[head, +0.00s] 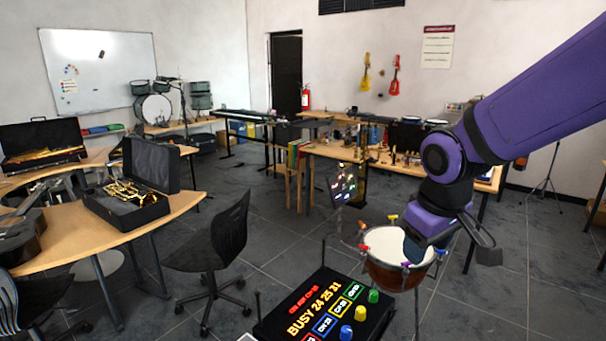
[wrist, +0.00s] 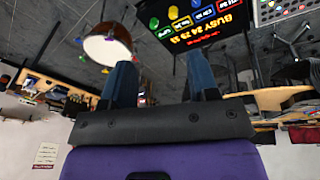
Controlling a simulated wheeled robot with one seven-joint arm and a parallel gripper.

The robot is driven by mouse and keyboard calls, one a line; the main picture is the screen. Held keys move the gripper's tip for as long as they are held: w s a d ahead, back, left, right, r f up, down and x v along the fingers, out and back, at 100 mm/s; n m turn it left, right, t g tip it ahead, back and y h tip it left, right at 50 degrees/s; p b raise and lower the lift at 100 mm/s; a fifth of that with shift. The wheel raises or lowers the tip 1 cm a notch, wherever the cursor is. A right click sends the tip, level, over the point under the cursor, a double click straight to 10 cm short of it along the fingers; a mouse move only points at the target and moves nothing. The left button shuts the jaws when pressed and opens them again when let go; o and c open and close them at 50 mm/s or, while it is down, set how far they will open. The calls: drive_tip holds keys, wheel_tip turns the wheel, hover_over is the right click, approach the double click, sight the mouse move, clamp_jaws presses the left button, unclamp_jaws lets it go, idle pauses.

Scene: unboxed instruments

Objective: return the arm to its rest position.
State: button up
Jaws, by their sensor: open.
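My purple arm (head: 545,95) reaches in from the upper right in the head view and bends down at a dark elbow-like joint. My gripper (head: 418,252) hangs at its end, in front of the drum's right side in that view. In the wrist view, my gripper (wrist: 160,78) shows two blue fingers spread well apart, with nothing between them. The fingers are partly hidden by the arm parts in the head view.
A copper kettle drum (head: 384,245) stands close by my gripper; touching cannot be told. A black panel with lit text (head: 328,308) and coloured knobs is in front. A black chair (head: 215,245) and a curved table (head: 85,238) stand left. Grey floor lies between.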

drive_tip(key=s+d+r+m+t, duration=0.1)
drive_tip(key=s+d+r+m, duration=0.1)
drive_tip(key=s+d+r, duration=0.2)
drive_tip(key=s+d+r+m+t, duration=0.1)
drive_tip(key=s+d+r+m, duration=0.2)
drive_tip(key=s, duration=0.8)
wheel_tip(320, 180, up, 3)
drive_tip(key=shift+d+f, duration=0.15)
drive_tip(key=shift+d, duration=1.05)
drive_tip(key=shift+w+a, duration=0.1)
